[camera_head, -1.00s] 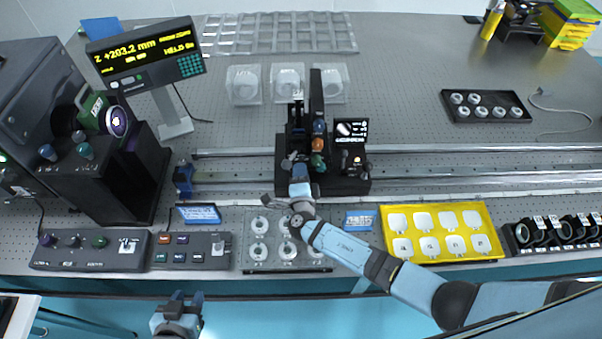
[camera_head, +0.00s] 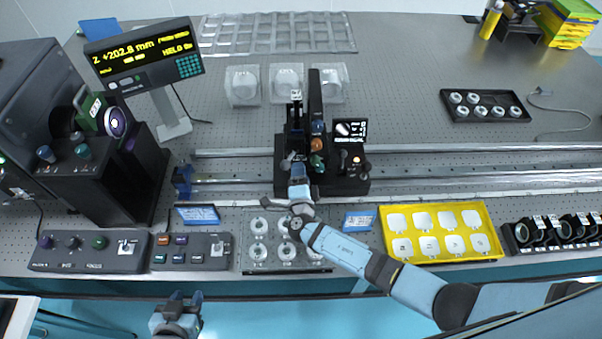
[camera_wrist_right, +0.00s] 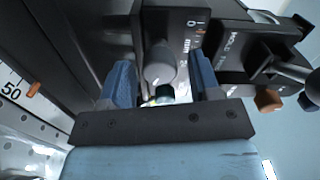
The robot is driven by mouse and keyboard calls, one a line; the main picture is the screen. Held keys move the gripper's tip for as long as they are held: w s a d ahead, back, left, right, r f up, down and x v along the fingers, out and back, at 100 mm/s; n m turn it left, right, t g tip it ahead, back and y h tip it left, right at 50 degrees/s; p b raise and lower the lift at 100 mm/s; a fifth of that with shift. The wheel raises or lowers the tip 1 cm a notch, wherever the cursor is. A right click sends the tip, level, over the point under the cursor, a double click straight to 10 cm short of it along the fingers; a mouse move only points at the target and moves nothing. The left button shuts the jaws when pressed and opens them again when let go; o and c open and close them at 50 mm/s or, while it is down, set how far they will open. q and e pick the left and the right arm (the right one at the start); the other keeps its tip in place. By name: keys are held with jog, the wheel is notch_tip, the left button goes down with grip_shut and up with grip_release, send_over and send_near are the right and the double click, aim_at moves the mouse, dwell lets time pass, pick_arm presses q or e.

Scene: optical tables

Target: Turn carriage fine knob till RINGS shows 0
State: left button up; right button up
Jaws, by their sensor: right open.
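The black carriage (camera_head: 345,187) sits on the rails in the middle of the table. In the right wrist view, a grey rounded knob (camera_wrist_right: 160,66) on its dark face lies between the two blue fingers of my right gripper (camera_wrist_right: 163,88). The fingers are apart and I see a gap on both sides of the knob. My right gripper also shows in the head view (camera_head: 296,165), at the carriage's front left. The display (camera_head: 145,58) reads Z +202.8 mm; its small lines are hard to read. My left gripper (camera_head: 184,297) hangs empty before the table's front edge with fingers apart.
A clear tray of round parts (camera_head: 247,262) lies under my right forearm, with a yellow tray (camera_head: 490,247) to its right. Control boxes (camera_head: 90,262) line the front left. A small screen (camera_head: 350,128) stands on the carriage.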

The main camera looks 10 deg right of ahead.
pick_arm(q)
jog(key=shift+s+f+m+b, duration=0.3)
jog(key=shift+f+b, duration=0.15)
jog(key=shift+b, duration=0.2)
pick_arm(e)
jog(key=v, duration=1.3)
jog(key=shift+d, duration=0.15)
pick_arm(q)
jog(key=shift+w, duration=0.25)
pick_arm(e)
jog(key=shift+s, duration=0.1)
